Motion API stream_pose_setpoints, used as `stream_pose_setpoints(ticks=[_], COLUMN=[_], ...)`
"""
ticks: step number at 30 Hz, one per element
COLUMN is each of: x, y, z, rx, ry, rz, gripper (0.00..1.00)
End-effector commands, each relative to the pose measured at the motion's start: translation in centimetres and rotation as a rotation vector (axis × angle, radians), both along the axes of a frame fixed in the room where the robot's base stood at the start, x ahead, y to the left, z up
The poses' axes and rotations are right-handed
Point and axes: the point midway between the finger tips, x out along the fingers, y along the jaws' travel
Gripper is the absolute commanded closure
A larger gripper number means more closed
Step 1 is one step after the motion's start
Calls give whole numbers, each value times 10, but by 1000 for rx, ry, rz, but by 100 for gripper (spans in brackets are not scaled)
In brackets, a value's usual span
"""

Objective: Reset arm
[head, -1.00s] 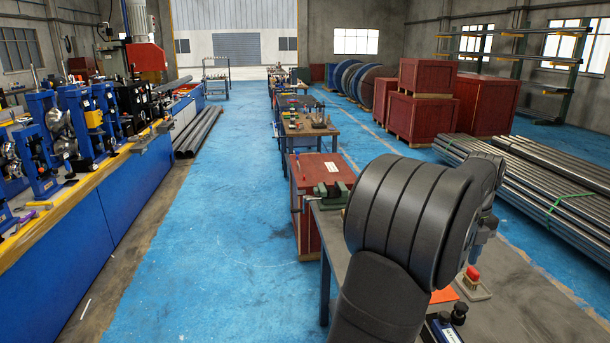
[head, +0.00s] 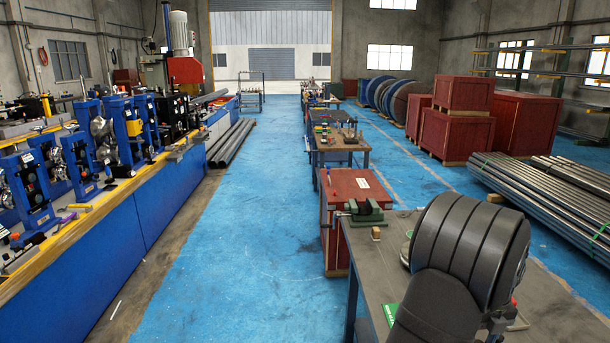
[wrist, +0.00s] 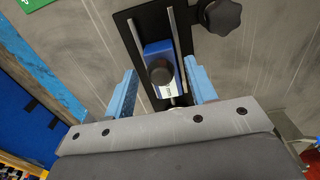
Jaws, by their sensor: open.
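My arm's dark grey rounded link stands over the grey bench (head: 388,272) at the lower right of the head view and hides part of it. My gripper (wrist: 160,65) shows in the wrist view as two light blue fingers spread apart, with nothing held between them. Beyond the fingers is a blue block (wrist: 155,50) with a black knob, on a black plate (wrist: 128,28) with two metal rails. Whether the fingers touch anything is not clear. The gripper's fingers are hidden in the head view.
A green vise (head: 366,210) and a small wooden block (head: 376,233) sit on the bench's far part. A red cabinet (head: 345,184) stands beyond. A black knob (wrist: 222,16) lies close to the right finger. The blue floor (head: 240,240) left of the bench is clear.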

Motion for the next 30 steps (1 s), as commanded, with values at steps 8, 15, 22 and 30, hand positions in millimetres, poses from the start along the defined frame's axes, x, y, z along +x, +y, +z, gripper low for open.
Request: stream_pose_setpoints(ticks=[8,15,22,30], x=[-7,-7,1,1], y=[0,0,-1,-1], z=[-5,-4,10,62], rx=[0,0,-3,-4], ry=[0,0,-2,-4], rz=[0,0,0,0], gripper=[49,49,49,49])
